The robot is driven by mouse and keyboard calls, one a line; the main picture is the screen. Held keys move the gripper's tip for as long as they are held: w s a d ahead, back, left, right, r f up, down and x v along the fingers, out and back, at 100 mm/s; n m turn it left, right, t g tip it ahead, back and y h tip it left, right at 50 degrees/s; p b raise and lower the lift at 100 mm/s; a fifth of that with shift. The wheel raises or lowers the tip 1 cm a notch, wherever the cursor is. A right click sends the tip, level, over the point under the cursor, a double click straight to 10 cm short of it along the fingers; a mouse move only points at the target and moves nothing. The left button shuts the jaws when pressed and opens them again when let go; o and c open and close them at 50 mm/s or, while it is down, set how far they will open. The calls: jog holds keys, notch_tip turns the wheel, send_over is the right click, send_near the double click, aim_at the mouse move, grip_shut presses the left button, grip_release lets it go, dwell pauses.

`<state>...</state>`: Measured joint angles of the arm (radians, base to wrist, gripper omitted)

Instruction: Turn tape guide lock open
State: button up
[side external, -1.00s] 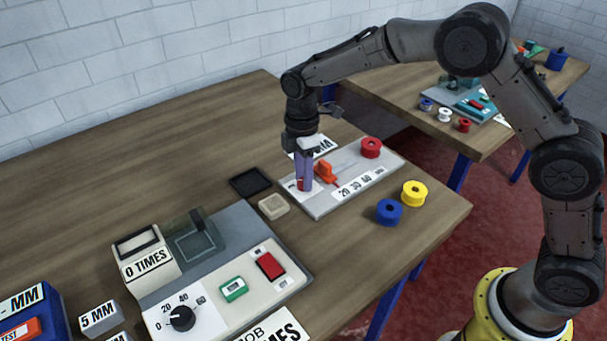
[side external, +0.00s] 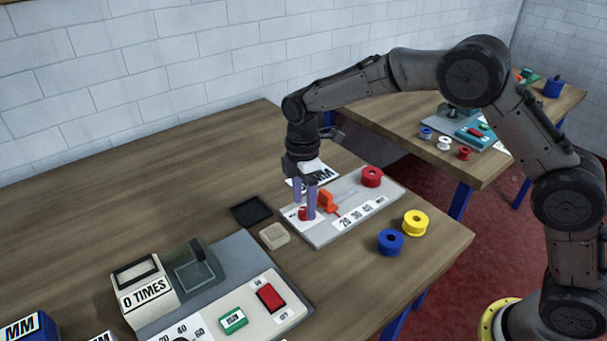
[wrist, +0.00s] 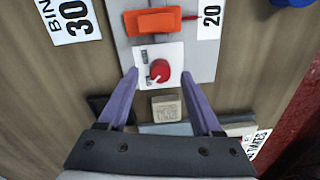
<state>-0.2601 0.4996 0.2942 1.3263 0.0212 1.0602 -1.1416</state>
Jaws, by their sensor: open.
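The lock is a red round knob with a white pointer mark (wrist: 159,70), on a white plate (wrist: 165,52) at the near end of a grey tape guide board (side external: 322,236). My gripper (wrist: 159,75) is open. In the wrist view its purple fingers lie either side of the knob, with gaps on both sides. In the side view my gripper (side external: 304,208) is low over the board, and one finger partly hides the knob (side external: 302,214). Whether the fingertips are level with the knob is unclear.
An orange guide block (side external: 327,201) stands just beyond the knob. A red spool (side external: 371,177) sits at the board's far end. Blue (side external: 390,242) and yellow (side external: 415,222) spools stand at the right. A beige block (side external: 275,235) and black tray (side external: 251,211) lie at the left.

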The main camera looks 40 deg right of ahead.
notch_tip(320, 180, up, 13)
jog(key=shift+w+f, duration=0.15)
jog(key=shift+w, duration=0.1)
notch_tip(320, 180, up, 9)
jog(key=t, duration=0.2)
send_over(304, 207)
jog(key=s+d, duration=0.4)
jog(key=s+d+r+m+t, duration=0.1)
jog(key=s+d+r+m, duration=0.15)
jog(key=s, duration=0.35)
jog(key=s+d+r+m+t, duration=0.1)
jog(key=s+d+r+m, duration=0.15)
jog(key=s, duration=0.35)
jog(key=s+d+f+m+t, duration=0.1)
jog(key=s+f+m, duration=0.4)
jog(key=s, duration=0.3)
jog(key=s+d+f+m+t, duration=0.1)
jog(key=s+d+f+m, duration=0.1)
jog(key=s+f+m, duration=0.4)
jog(key=shift+s+d+f, duration=0.3)
jog(key=shift+s+f, duration=0.15)
jog(key=shift+s, duration=0.5)
